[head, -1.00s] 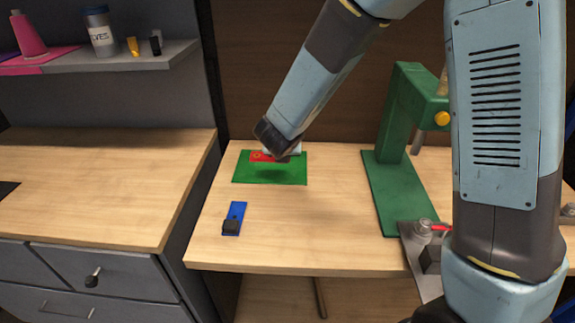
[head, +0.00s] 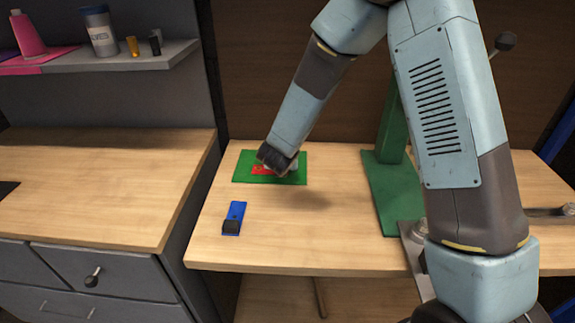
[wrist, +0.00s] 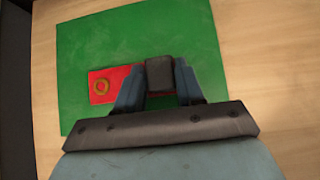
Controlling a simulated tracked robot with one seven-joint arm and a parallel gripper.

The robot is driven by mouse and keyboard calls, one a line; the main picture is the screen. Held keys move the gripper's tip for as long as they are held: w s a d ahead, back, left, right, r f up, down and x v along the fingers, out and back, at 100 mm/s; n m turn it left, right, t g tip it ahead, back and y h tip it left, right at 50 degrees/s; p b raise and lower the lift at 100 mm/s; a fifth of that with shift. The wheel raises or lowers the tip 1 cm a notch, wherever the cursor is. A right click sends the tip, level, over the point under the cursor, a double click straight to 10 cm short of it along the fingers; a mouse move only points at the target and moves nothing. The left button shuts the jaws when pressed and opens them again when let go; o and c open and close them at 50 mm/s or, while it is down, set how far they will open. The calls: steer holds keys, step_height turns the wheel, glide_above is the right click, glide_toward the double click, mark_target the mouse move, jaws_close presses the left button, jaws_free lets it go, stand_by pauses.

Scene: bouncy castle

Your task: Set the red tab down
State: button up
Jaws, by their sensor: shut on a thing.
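The red tab (head: 261,170) is at the green mat (head: 242,163) on the wooden bench. My gripper (wrist: 160,92) is shut on the tab at the dark block, with a finger on each side. The tab lies over the mat; I cannot tell whether it touches it. In the head view my gripper (head: 279,165) hides most of the tab.
A blue tab (head: 235,213) with a dark block lies nearer the bench's front edge. A green press (head: 393,190) stands to the right, partly behind my arm. A shelf (head: 120,60) with a jar and small items is at upper left. Bare wood lies between mat and press.

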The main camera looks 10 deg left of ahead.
steer(key=o, duration=1.1)
steer(key=shift+s+r, duration=0.3)
steer(key=shift+r, duration=0.1)
steer(key=v, duration=1.1)
steer(key=shift+s, duration=0.1)
steer(key=shift+d, duration=0.1)
